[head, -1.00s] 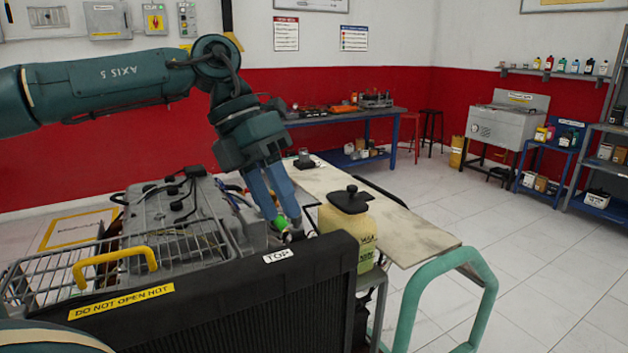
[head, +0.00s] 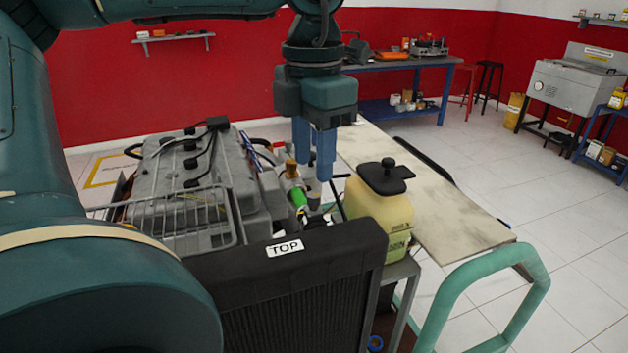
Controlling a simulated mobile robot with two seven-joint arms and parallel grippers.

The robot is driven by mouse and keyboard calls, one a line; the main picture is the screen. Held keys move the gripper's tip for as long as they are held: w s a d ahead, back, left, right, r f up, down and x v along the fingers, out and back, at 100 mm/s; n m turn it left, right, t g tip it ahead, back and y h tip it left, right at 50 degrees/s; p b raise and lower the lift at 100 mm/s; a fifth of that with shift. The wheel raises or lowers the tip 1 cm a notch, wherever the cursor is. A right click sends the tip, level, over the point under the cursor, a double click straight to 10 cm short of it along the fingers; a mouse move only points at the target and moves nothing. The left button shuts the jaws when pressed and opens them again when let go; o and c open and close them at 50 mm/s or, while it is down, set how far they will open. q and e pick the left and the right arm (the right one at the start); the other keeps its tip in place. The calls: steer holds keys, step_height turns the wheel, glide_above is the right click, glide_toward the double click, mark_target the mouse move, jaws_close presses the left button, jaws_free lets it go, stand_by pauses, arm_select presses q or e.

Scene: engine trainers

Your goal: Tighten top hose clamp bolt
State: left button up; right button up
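My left gripper (head: 314,172) hangs down from the top with its blue fingers apart and nothing seen between them. It is above and behind the radiator's upper right end, between the engine and the yellowish reservoir. The black radiator (head: 300,300) carries a TOP label (head: 285,248). A small fitting with a green part (head: 298,197) and a brass-coloured top stands just left of the fingers; I cannot tell whether they touch. The top hose clamp and its bolt are too small or hidden to make out. My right gripper is not in view.
The grey engine (head: 190,170) with a wire guard is left of the fingers. The yellowish reservoir (head: 380,215) with a black cap is close on their right. A pale board (head: 440,200) and a green tubular frame (head: 450,290) are further right. Open floor lies beyond.

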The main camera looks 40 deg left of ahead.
mark_target(313, 194)
arm_select(q)
step_height(313, 194, down, 5)
steer(key=shift+f, duration=0.1)
stand_by(0.3)
jaws_close()
